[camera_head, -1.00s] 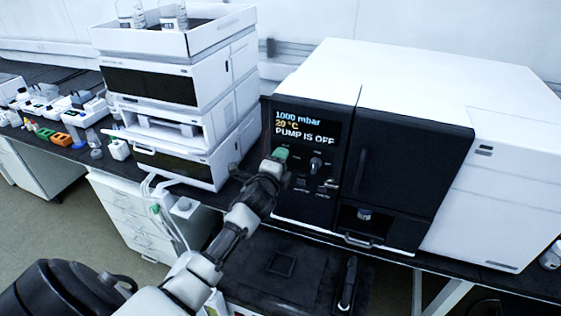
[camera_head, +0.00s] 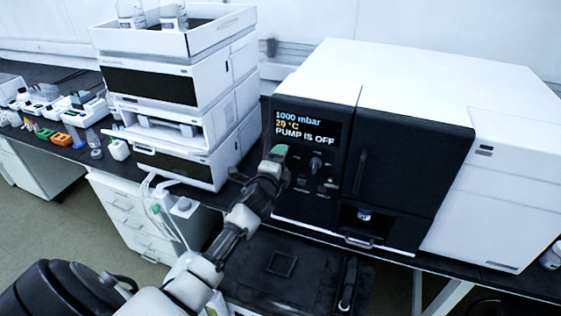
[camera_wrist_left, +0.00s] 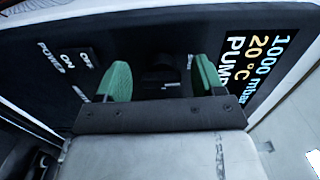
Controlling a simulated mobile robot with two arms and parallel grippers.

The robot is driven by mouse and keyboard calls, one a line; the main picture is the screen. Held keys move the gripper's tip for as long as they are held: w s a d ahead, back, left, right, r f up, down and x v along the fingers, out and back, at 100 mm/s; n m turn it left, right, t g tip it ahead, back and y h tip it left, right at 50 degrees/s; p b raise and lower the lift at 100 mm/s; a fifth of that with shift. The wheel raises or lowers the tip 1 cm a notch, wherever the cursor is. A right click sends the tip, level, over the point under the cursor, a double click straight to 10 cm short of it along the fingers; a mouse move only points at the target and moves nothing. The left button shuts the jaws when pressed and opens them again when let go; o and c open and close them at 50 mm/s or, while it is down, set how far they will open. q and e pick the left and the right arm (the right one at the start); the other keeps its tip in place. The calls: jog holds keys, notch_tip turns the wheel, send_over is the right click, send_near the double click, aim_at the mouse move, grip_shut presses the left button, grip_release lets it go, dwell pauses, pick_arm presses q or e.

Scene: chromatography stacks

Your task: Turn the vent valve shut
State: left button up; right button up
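The black instrument front (camera_head: 302,205) carries a lit display (camera_head: 306,128) reading 1000 mbar, 20 °C and PUMP IS OFF. My left gripper (camera_head: 279,153) is at this panel, just below the display's left end. In the left wrist view, the green fingertips of my left gripper (camera_wrist_left: 162,78) stand apart. A dark knob-like shape (camera_wrist_left: 160,74) shows dimly between them; I cannot tell whether they touch it. The vent valve cannot be identified surely, and my gripper covers that part of the panel in the head view. My right gripper is not in view.
Another dark knob (camera_head: 316,163) sits on the panel just right of my gripper. The power switch (camera_wrist_left: 84,55) shows in the wrist view. A stack of white modules (camera_head: 180,110) stands to the left. A black door (camera_head: 405,165) is on the right.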

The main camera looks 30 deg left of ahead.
pick_arm(q)
jog(key=b+v, duration=0.2)
jog(key=v, duration=0.9)
jog(key=shift+w, duration=0.1)
dwell(0.4)
